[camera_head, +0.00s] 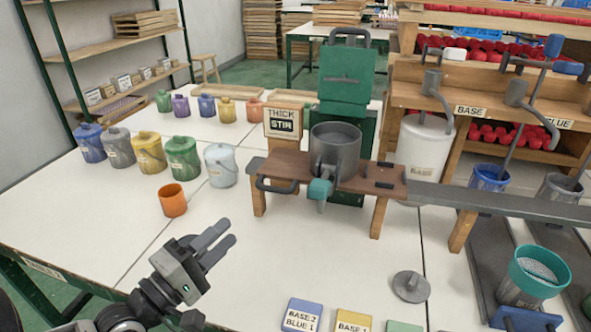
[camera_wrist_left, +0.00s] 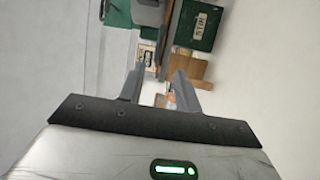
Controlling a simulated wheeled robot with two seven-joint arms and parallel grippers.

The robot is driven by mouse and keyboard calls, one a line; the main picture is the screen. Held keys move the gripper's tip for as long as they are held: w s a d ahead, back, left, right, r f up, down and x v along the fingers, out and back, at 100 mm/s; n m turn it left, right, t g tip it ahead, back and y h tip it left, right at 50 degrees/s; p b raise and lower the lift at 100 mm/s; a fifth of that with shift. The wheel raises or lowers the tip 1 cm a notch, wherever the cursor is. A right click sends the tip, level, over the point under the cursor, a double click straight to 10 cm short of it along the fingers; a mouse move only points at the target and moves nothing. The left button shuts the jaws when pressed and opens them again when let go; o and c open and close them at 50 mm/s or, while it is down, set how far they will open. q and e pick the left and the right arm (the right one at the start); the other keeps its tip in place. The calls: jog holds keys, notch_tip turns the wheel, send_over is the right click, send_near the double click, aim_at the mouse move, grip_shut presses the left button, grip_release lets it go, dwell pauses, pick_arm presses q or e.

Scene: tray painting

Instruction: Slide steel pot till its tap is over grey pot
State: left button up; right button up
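The steel pot (camera_head: 335,150) stands upright on a brown wooden bench (camera_head: 290,165). Its tap (camera_head: 320,189), with a teal part, faces the front over the bench edge. A grey lidded pot (camera_head: 119,148) stands in the left row, and a greyish pot (camera_head: 558,188) stands at far right; I cannot tell which one the task means. My left gripper (camera_head: 230,231) is open and empty over the table, front left of the bench and apart from the steel pot. Its two fingers show with a gap in the left wrist view (camera_wrist_left: 160,90). My right gripper is out of view.
An orange cup (camera_head: 172,200) and several lidded pots stand at left. A grey rail (camera_head: 490,203) runs right from the bench. A teal-rimmed container (camera_head: 537,275) is at lower right. A round grey lid (camera_head: 411,286) lies on the table. The front middle is mostly clear.

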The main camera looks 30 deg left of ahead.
aim_at(272, 191)
pick_arm(q)
jog(key=p+x, duration=0.2)
jog(key=x, duration=1.4)
jog(key=shift+d, duration=0.1)
jog(key=shift+r, duration=0.1)
grip_shut()
